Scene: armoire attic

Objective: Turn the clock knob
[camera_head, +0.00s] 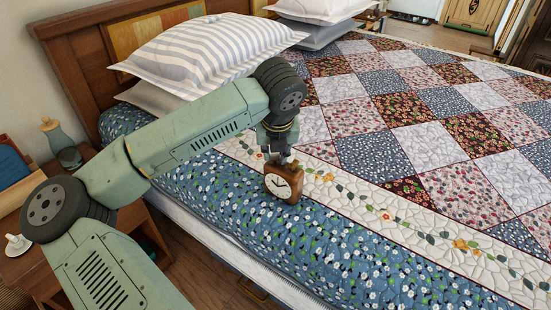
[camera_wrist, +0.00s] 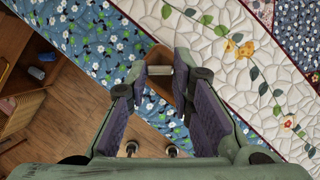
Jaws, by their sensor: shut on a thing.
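The clock (camera_head: 283,182) is a small brown wooden block with a white round face and dark hands. It rests near the edge of the bed, slightly tilted. My gripper (camera_head: 279,155) reaches down to its top. In the wrist view my gripper (camera_wrist: 160,72) has its two dark-padded fingers on either side of a small pale knob (camera_wrist: 159,70) and is shut on it. The brown clock body (camera_wrist: 159,54) shows just beyond the fingertips. The fingers hide much of the clock there, and its face is not visible in that view.
The bed (camera_head: 350,245) has a blue floral side and a patchwork quilt (camera_head: 430,140). Pillows (camera_head: 205,52) lie at the headboard (camera_head: 85,62). A wooden nightstand (camera_head: 105,165) with a vase-like lamp (camera_head: 60,143) and a cup (camera_head: 17,243) stands at left. The quilt right of the clock is clear.

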